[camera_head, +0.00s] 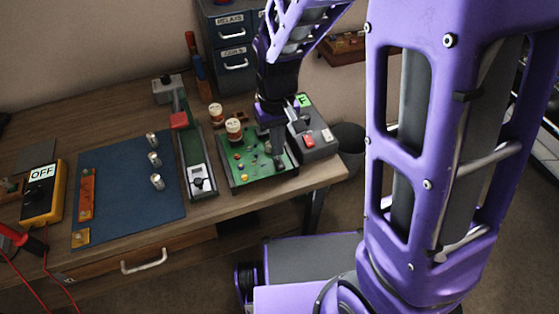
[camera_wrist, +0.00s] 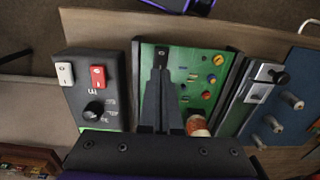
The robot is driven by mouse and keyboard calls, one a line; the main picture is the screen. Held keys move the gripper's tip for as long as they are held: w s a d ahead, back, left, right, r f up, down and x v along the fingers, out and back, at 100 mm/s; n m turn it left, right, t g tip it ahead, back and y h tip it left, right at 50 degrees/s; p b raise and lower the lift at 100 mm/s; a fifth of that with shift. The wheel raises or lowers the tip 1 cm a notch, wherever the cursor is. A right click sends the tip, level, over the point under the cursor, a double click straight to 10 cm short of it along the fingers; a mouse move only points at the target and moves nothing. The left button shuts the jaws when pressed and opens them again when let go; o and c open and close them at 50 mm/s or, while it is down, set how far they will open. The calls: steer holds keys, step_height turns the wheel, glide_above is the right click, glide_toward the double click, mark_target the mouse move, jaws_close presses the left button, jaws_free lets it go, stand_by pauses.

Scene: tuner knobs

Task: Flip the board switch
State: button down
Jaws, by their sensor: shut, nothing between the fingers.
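The green circuit board (camera_head: 240,177) sits in a dark frame near the table's front right edge; it also shows in the wrist view (camera_wrist: 183,61). It carries small red, yellow and dark parts. My gripper (camera_head: 277,156) is over the right part of the board, pointing down, shut and empty. In the wrist view my gripper's fingers (camera_wrist: 161,76) run together to a narrow tip beside a small dark part with a pale spot (camera_wrist: 160,58), which may be the board switch. I cannot tell whether the tip touches it. My gripper hides part of the board.
A dark box (camera_head: 318,138) with a red and a white rocker and a knob stands right of the board. A narrow device (camera_head: 198,183) and blue mat (camera_head: 120,190) lie left.

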mark_target(277, 159)
steer(key=shift+f+b, duration=0.7)
steer(key=shift+f, duration=0.2)
stand_by(0.9)
steer(key=shift+r+p, duration=2.95)
steer(key=shift+r, duration=0.55)
